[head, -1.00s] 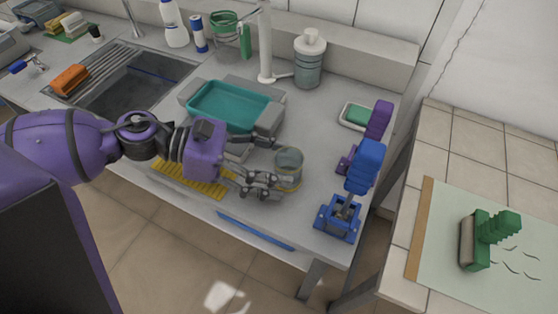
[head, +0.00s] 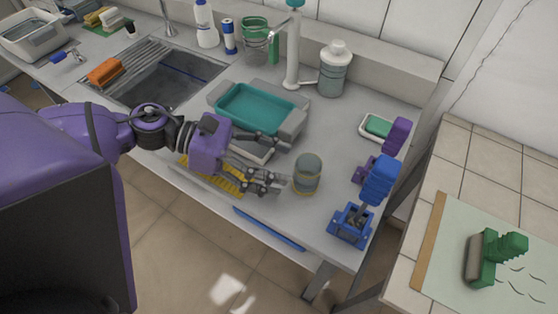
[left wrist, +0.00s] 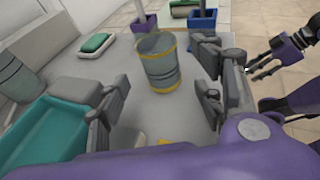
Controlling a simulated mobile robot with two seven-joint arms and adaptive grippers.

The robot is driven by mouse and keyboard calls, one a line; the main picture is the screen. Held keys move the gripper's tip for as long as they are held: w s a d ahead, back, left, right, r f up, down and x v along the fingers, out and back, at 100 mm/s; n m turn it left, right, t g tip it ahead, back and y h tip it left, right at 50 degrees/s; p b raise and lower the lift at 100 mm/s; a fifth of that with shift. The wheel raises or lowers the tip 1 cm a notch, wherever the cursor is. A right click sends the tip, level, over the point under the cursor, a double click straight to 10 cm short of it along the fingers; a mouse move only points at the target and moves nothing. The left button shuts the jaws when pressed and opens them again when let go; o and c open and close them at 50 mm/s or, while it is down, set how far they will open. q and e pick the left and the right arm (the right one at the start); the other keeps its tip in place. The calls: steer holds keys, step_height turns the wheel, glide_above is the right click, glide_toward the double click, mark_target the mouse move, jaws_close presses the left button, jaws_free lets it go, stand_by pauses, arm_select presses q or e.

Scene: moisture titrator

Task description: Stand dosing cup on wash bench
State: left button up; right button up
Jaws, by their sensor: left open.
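The dosing cup (head: 308,174) is a clear grey cup with yellowish bands, standing upright on the grey wash bench (head: 335,128). In the left wrist view the cup (left wrist: 159,64) stands just beyond the fingertips. My left gripper (head: 280,166) is open and empty, its fingers pointing at the cup from the left with a small gap. In the left wrist view its fingers (left wrist: 158,92) are spread wide on either side. My right gripper (left wrist: 270,58) shows at the upper right of the left wrist view, away from the cup, with its fingers apart.
A teal tray (head: 256,107) lies behind my left gripper, and a yellow ribbed mat (head: 217,179) beneath it. A blue stand (head: 352,224) and a purple one (head: 368,172) are right of the cup. A pump bottle (head: 333,70) stands at the back.

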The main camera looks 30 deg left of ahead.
arm_select(q)
steer(key=shift+s+a+r+p, duration=0.25)
steer(key=shift+a+p, duration=0.1)
steer(key=shift+a, duration=0.15)
stand_by(0.3)
steer(key=shift+a, duration=0.2)
steer(key=v, duration=1.1)
steer(key=shift+s+a, duration=0.15)
steer(key=shift+a, duration=0.2)
